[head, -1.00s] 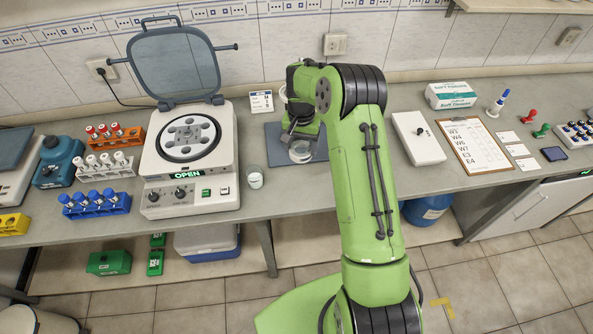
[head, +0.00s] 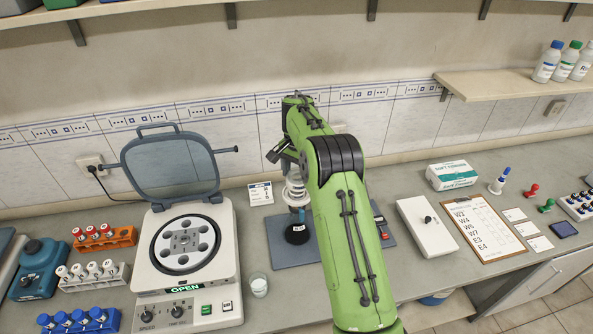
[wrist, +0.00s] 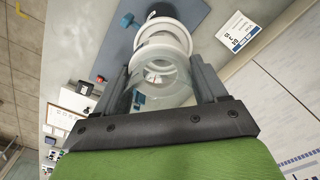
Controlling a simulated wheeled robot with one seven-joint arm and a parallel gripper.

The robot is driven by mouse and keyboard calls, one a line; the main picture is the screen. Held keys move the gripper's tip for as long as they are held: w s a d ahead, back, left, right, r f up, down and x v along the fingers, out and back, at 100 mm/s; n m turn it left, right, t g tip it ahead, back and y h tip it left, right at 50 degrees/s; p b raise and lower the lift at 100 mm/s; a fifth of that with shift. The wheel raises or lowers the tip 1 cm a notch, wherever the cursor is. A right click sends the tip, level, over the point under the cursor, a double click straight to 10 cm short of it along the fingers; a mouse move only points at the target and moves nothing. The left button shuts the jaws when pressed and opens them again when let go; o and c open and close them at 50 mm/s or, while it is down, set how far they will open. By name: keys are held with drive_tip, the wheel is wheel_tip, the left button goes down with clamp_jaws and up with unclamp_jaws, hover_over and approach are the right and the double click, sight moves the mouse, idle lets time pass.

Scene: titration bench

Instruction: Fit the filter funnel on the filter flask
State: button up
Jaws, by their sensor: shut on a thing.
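The filter funnel (head: 295,190), a clear and white ringed piece, hangs below my gripper (head: 284,153) at the back of the bench. In the wrist view my gripper (wrist: 165,85) is shut on the funnel (wrist: 163,50), with a finger on each side. The filter flask (head: 297,233), dark with a pale label, stands upright on the grey-blue mat (head: 283,258). The funnel's lower end is in line with the flask's top, where a blue part shows. I cannot tell whether they touch or whether the stem is inside the neck.
An open centrifuge (head: 185,270) and a small beaker (head: 258,285) stand left of the mat. My arm hides part of the mat's right side, where a red and dark item (head: 381,226) lies. A white box (head: 425,228) and clipboard (head: 482,230) are farther right.

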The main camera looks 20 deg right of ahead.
drive_tip(key=f, duration=0.2)
drive_tip(key=w+f+b, duration=0.1)
drive_tip(key=shift+f, duration=0.4)
drive_tip(key=shift+s, duration=0.35)
drive_tip(key=shift+b, duration=0.35)
drive_tip(key=shift+f, duration=0.1)
drive_tip(key=shift+w+f, duration=0.15)
drive_tip(key=shift+f, duration=0.2)
drive_tip(key=o, duration=1.1)
